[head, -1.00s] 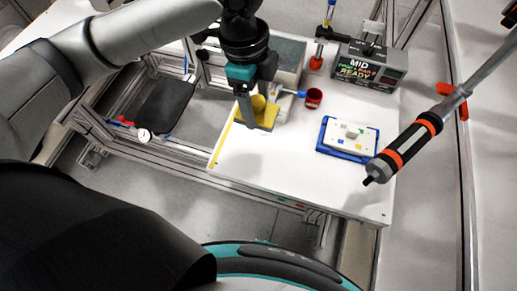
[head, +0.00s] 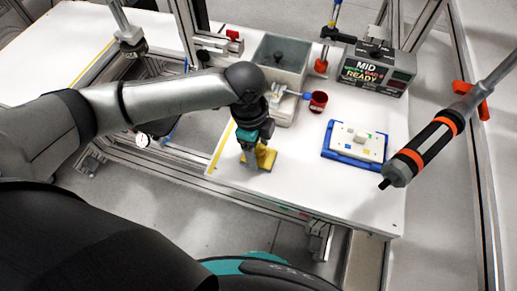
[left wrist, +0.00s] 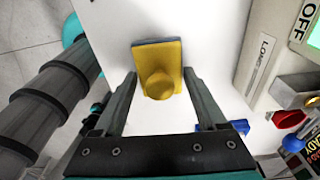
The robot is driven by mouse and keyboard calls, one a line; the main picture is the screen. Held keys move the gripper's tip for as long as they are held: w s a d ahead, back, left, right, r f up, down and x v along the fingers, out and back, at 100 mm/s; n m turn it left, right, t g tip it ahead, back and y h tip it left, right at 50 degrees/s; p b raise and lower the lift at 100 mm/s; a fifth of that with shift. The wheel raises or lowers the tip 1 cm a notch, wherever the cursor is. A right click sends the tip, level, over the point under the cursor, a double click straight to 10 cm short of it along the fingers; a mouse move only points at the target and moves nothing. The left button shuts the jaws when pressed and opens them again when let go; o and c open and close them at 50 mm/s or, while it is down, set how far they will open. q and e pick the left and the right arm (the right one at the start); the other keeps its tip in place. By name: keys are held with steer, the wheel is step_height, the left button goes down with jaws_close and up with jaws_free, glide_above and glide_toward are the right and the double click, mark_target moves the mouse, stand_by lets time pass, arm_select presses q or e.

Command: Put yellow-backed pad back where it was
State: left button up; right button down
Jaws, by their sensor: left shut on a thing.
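The yellow-backed pad (head: 267,157), with a round yellow knob on its back, is at the near left part of the white table. My left gripper (head: 252,161) comes down over it from above and is shut on it. In the left wrist view the yellow-backed pad (left wrist: 152,58) lies between the two fingers of my left gripper (left wrist: 160,77), and its dark edge shows at the far side. I cannot tell whether the pad touches the table. My right gripper is not in view.
A grey bin (head: 281,62) stands behind my gripper. A red cup (head: 318,102) and a blue tray with a white plate (head: 354,142) are to the right. A sign box (head: 374,70) stands at the back. A tool with orange bands (head: 424,148) hangs at the right.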

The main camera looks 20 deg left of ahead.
arm_select(q)
steer(key=o, duration=1.2)
steer(key=shift+f, duration=0.15)
steer(key=shift+o, duration=0.2)
step_height(320, 180, up, 12)
steer(key=a+p, duration=0.1)
steer(key=p, duration=0.2)
steer(key=shift+a, duration=0.2)
